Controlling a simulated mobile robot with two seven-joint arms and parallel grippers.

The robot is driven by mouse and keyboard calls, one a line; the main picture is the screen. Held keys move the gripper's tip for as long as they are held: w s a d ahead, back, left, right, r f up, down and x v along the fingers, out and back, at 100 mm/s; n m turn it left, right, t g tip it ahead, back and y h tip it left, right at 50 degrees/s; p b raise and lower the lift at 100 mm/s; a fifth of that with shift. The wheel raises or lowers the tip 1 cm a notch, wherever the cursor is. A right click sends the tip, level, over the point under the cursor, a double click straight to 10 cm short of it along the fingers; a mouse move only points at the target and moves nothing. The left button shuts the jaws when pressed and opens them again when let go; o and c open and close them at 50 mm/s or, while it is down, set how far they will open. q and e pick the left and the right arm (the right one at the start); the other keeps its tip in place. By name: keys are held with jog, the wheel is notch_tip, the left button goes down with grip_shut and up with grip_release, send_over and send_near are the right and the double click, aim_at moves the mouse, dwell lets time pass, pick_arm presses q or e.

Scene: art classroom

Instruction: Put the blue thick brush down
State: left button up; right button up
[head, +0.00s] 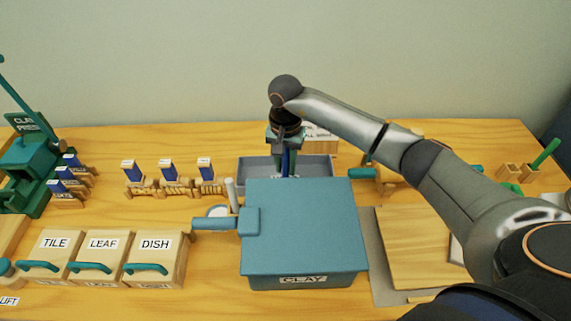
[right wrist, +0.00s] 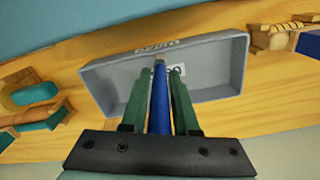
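The blue thick brush (right wrist: 160,105) is upright between the green fingers of my right gripper (right wrist: 160,75), which looks shut on it. In the head view my right gripper (head: 286,138) is above a grey tray (head: 322,168), and the blue brush (head: 285,161) points down into it. Whether its lower end touches the tray floor cannot be told, because the blue clay box (head: 305,225) hides the tray's front. In the right wrist view the tray (right wrist: 215,65) lies around the brush's far end. My left gripper is not in view.
Several blue-topped stamps (head: 168,171) stand on wooden holders left of the tray. Drawers marked TILE, LEAF and DISH (head: 155,262) are at the front left. A green clay press (head: 30,160) is at far left. A wooden board (head: 415,250) lies right of the clay box.

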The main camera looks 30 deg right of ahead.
jog(key=o, duration=0.3)
notch_tip(320, 180, up, 11)
jog(key=p, duration=0.6)
jog(key=shift+r, duration=0.7)
